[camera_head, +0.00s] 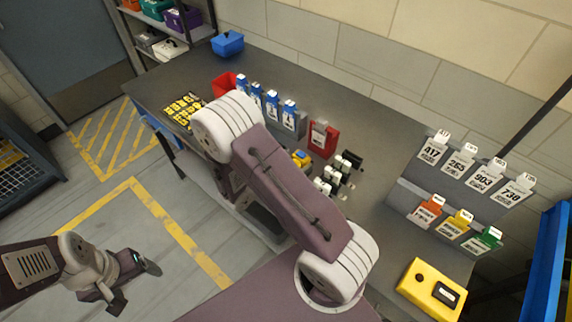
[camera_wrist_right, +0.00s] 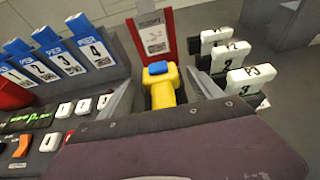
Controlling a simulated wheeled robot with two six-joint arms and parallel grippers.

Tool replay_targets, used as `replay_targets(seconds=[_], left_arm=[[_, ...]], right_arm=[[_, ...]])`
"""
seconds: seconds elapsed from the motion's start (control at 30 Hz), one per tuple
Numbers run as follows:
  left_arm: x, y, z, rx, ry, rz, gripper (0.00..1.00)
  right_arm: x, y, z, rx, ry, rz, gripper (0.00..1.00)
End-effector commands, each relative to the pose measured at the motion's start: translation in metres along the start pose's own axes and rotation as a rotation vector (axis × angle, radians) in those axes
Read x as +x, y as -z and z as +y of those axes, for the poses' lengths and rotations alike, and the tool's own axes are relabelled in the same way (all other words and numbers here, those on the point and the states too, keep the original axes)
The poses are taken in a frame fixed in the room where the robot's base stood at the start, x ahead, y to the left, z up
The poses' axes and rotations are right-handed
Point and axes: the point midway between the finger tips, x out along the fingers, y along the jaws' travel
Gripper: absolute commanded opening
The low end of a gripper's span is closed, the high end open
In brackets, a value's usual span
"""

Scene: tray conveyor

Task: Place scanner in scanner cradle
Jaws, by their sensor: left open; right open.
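The scanner, yellow with a blue top (camera_head: 301,158), is on the bench; the right wrist view shows it close (camera_wrist_right: 161,88). A red upright holder with a white label (camera_head: 323,139), apparently the scanner cradle, stands just behind it and also shows in the right wrist view (camera_wrist_right: 152,37). I cannot tell whether scanner and holder touch. My right gripper (camera_wrist_right: 163,97) is open, with one finger on each side of the scanner; my arm hides it in the head view. My left gripper (camera_head: 134,284) is open and empty over the floor at lower left.
Blue numbered holders (camera_head: 272,103) stand left of the red holder, and white-topped black blocks (camera_head: 335,178) stand right. Numbered tags (camera_head: 475,170) and a yellow box (camera_head: 430,290) are further right. A blue bin (camera_head: 228,43) is at the back.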

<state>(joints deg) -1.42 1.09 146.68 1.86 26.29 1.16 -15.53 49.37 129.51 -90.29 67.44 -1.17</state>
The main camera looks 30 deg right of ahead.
Motion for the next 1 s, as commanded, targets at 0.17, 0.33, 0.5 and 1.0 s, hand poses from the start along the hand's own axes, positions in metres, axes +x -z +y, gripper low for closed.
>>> replay_targets(seconds=[0.17, 0.33, 0.5, 1.0], left_arm=[[-0.006, 0.001, 0.0, 0.0, 0.0, 0.0, 0.78], [-0.006, 0.001, 0.0, 0.0, 0.0, 0.0, 0.78], [-0.007, 0.001, 0.0, 0.0, 0.0, 0.0, 0.78], [-0.007, 0.001, 0.0, 0.0, 0.0, 0.0, 0.78]], right_arm=[[-0.031, -0.006, 0.002, 0.0, -0.008, 0.001, 0.74], [-0.079, -0.007, 0.002, 0.002, -0.008, 0.001, 0.74], [-0.111, -0.007, 0.001, 0.001, -0.004, 0.0, 0.74], [-0.137, 0.033, -0.1, 0.744, 0.622, 0.531, 0.74]])
